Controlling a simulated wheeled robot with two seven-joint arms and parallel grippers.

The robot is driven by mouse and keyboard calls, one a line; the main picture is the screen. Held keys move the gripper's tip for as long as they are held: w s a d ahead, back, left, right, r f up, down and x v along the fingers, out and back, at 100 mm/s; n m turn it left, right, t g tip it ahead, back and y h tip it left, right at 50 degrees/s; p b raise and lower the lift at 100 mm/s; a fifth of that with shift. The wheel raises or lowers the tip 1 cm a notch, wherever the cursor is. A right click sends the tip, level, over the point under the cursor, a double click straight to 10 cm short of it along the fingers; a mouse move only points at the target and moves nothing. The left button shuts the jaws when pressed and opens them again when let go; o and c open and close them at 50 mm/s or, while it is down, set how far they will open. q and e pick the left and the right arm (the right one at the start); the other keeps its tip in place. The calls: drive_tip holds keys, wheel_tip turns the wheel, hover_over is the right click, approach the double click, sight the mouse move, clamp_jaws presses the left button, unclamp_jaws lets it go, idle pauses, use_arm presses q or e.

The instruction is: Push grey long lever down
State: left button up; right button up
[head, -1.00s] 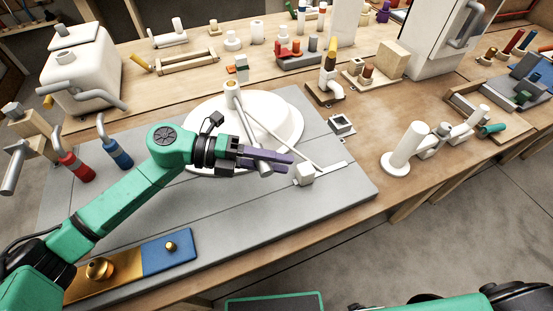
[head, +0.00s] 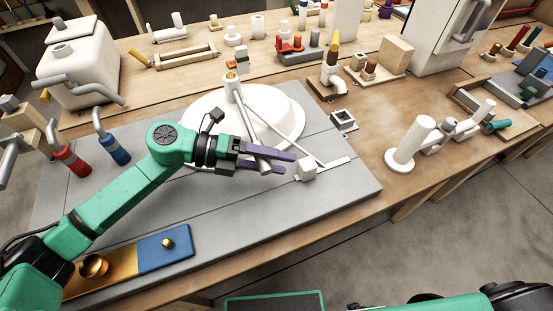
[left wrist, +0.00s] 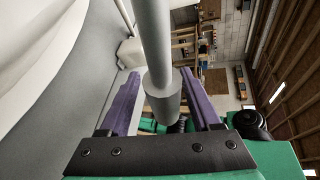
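The grey long lever (head: 248,125) slants down from a gold-topped post (head: 232,84) at the white round basin-like part (head: 205,118). Its lower end is near my left gripper (head: 287,165), which is open. In the left wrist view the lever (left wrist: 152,40) comes down with its thicker end (left wrist: 162,100) between the two purple fingers of the gripper (left wrist: 156,84). Gaps show on both sides of it, and I see no firm contact. My right gripper is out of view; only part of my right arm shows at the bottom right.
A thin rod runs to a white block (head: 306,169) just right of the left gripper. Red (head: 72,160) and blue (head: 116,150) handles stand at left. A gold-and-blue plate (head: 165,249) lies in front. The grey panel (head: 250,215) before the gripper is clear.

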use_arm(q)
drive_tip(key=shift+r, duration=0.1)
drive_tip(key=b+v, duration=0.3)
drive_tip(key=v, duration=1.1)
drive_tip(key=shift+a, duration=0.25)
drive_tip(key=shift+r, duration=0.1)
